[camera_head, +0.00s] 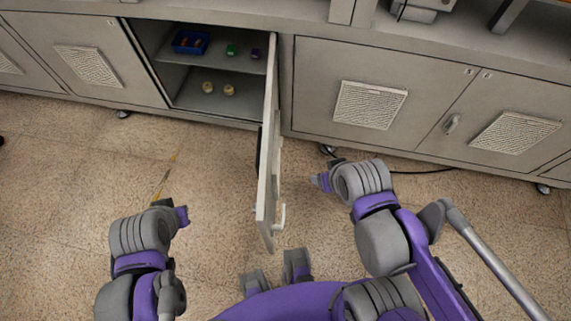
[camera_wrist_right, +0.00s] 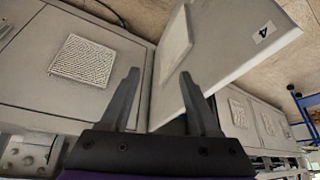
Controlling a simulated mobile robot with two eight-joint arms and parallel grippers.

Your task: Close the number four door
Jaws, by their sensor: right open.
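The number four door (camera_head: 268,160) stands open, swung out from the cabinet and seen almost edge-on in the head view. A pale handle (camera_head: 281,218) shows near its free end. In the right wrist view, the door (camera_wrist_right: 232,45) carries a label with a 4 (camera_wrist_right: 264,31). My right gripper (camera_head: 320,181) is just right of the door in the head view, and its open, empty fingers (camera_wrist_right: 159,74) point toward the door and cabinet front. My left gripper (camera_head: 178,212) is left of the door, away from it; its fingers are too unclear to judge.
The open compartment holds a blue bin (camera_head: 190,42), small green and purple items on the shelf, and two tan round items (camera_head: 218,89) below. Closed doors (camera_head: 350,90) stand on both sides. A black cable (camera_head: 425,171) lies on the floor at right.

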